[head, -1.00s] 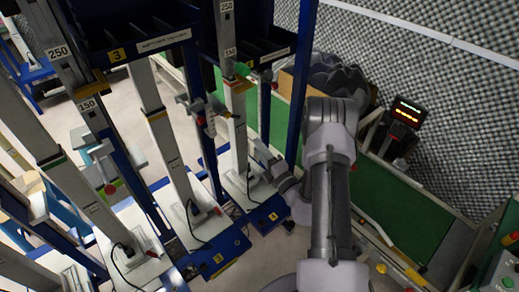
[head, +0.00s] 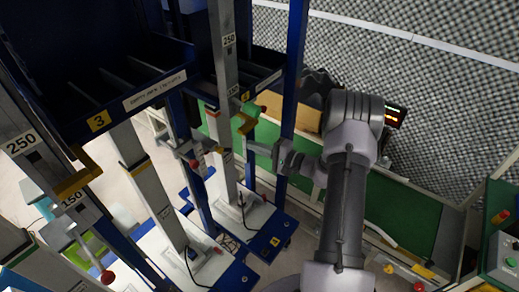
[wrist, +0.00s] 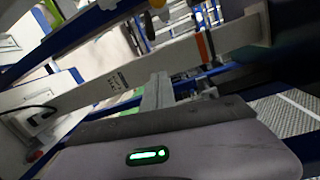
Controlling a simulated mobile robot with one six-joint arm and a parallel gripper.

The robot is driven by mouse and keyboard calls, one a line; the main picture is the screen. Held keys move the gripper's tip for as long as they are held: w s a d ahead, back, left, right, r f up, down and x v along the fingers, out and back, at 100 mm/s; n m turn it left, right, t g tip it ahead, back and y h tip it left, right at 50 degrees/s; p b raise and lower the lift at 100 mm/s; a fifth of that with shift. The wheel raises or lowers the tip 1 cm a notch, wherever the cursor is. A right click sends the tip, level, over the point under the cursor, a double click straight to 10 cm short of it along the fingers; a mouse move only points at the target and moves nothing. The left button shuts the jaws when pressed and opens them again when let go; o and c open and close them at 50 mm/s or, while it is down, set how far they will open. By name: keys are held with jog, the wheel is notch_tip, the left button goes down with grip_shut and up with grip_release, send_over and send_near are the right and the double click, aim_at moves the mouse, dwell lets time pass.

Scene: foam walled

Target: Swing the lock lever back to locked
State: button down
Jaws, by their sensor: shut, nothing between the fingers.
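My gripper (head: 258,147) is shut and empty. It points left in the head view, beside the rightmost pale upright column (head: 226,95) of the rack. Its fingers (wrist: 157,92) also show in the wrist view, in front of a pale column (wrist: 115,75). A grey lever-like fitting with a red ball knob (head: 194,163) sticks out left of that column, apart from my gripper. Another red knob (head: 107,277) hangs on a grey fitting at the lower left. I cannot tell which fitting is the lock lever. Contact between my fingertips and the column is unclear.
A blue post (head: 292,100) stands close to my wrist. Dark bins (head: 130,60) hang at the upper left. A green conveyor (head: 400,215) lies right of my arm.

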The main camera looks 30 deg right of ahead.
jog(key=a, duration=0.1)
jog(key=w+a, duration=0.1)
jog(key=a, duration=0.1)
jog(key=a+b, duration=0.1)
jog(key=a, duration=0.1)
jog(key=shift+w+r, duration=0.25)
jog(key=shift+w, duration=0.05)
